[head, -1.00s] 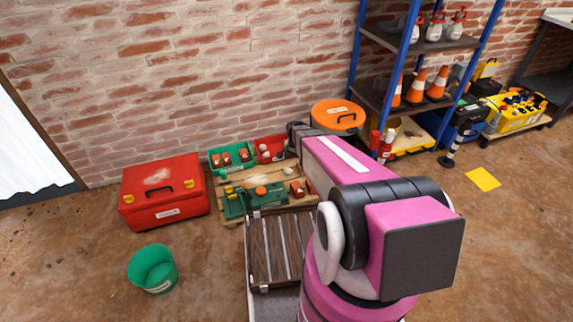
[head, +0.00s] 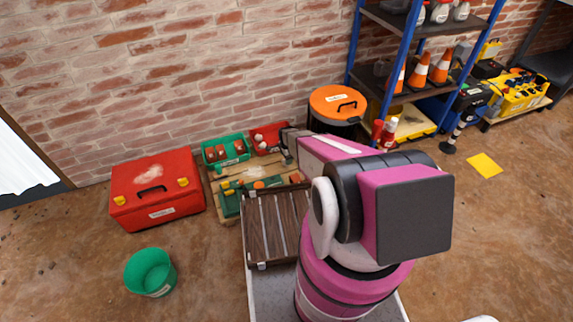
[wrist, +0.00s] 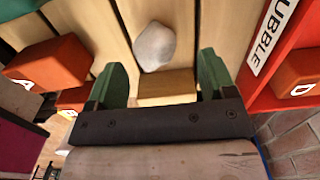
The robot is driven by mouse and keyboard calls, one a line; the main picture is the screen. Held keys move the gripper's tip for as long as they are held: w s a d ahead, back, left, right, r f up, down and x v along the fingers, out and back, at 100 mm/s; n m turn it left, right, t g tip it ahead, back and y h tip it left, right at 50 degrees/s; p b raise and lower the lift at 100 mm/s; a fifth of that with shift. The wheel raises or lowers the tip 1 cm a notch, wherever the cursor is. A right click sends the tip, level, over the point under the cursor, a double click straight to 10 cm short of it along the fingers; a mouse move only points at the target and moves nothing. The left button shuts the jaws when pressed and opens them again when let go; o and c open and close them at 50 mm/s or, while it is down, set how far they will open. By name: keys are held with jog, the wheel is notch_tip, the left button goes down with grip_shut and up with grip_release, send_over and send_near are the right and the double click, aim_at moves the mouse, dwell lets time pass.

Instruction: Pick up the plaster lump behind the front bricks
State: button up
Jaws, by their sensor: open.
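The plaster lump (wrist: 154,47) is pale grey and rounded, and lies on light wooden boards in the wrist view. My gripper (wrist: 163,62) is open, with one green finger on each side of the lump's near end. Neither finger visibly touches it. A small wooden block (wrist: 167,88) shows between the fingers, nearer the palm. Red bricks marked A (wrist: 45,65) and B (wrist: 75,99) are left of the fingers. In the head view my gripper (head: 289,143) is over the pallet by the wall, its fingers unclear, and I cannot make out the lump.
A red bin (wrist: 258,82) labelled RUBBLE, with brick D (wrist: 300,72), stands close right of my gripper. A green bin (head: 225,151), red case (head: 155,190), green bucket (head: 150,272) and orange-lidded drum (head: 338,103) are around. Open floor lies front left.

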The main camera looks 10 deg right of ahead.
jog(key=f, duration=0.5)
jog(key=shift+s+d+f, duration=0.1)
jog(key=shift+s, duration=0.15)
jog(key=c, duration=1)
